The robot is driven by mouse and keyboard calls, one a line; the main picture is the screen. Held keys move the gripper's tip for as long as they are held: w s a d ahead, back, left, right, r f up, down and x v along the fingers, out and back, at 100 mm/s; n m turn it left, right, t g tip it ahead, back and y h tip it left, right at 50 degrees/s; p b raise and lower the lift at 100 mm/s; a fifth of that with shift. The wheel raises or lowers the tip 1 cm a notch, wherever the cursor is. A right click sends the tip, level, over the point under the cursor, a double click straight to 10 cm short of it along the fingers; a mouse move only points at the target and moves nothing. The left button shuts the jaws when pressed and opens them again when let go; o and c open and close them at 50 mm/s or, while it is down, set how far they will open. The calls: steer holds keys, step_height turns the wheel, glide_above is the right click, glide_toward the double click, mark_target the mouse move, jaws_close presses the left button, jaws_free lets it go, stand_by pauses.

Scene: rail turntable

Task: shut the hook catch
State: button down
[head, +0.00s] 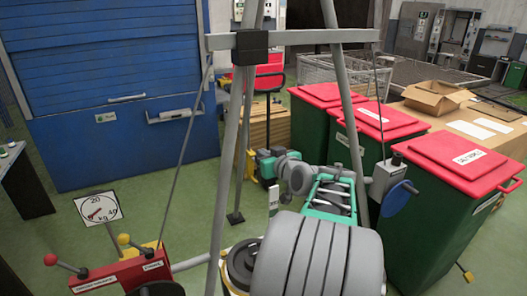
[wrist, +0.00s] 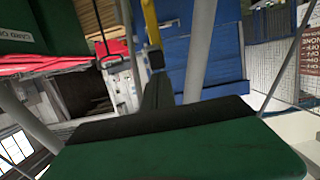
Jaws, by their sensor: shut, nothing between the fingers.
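I cannot clearly make out the hook catch in either view. My gripper (head: 264,165) is at the end of my teal and grey arm, inside the grey leg frame (head: 237,150) in the head view. It looks small there and partly hidden by the arm. In the wrist view my gripper (wrist: 156,75) shows as dark fingers close together, above a green housing. The fingers are shut and hold nothing. A narrow yellow piece (wrist: 150,22) shows beyond the fingertips; I cannot tell what it is or whether they touch it.
A red box with ball-ended levers (head: 120,274) and a kg dial (head: 98,209) are at lower left. A grey box with a blue handwheel (head: 397,197) is right of the arm. Red-lidded green bins (head: 465,160) stand at right. A blue shutter (head: 100,50) is behind.

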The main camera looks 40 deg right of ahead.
steer(key=shift+f+b, duration=0.35)
steer(key=shift+b, duration=0.45)
steer(key=shift+s+t+b, duration=0.1)
steer(key=shift+t+b, duration=0.2)
steer(key=shift+b, duration=0.25)
steer(key=shift+f+b, duration=0.1)
steer(key=shift+b, duration=0.7)
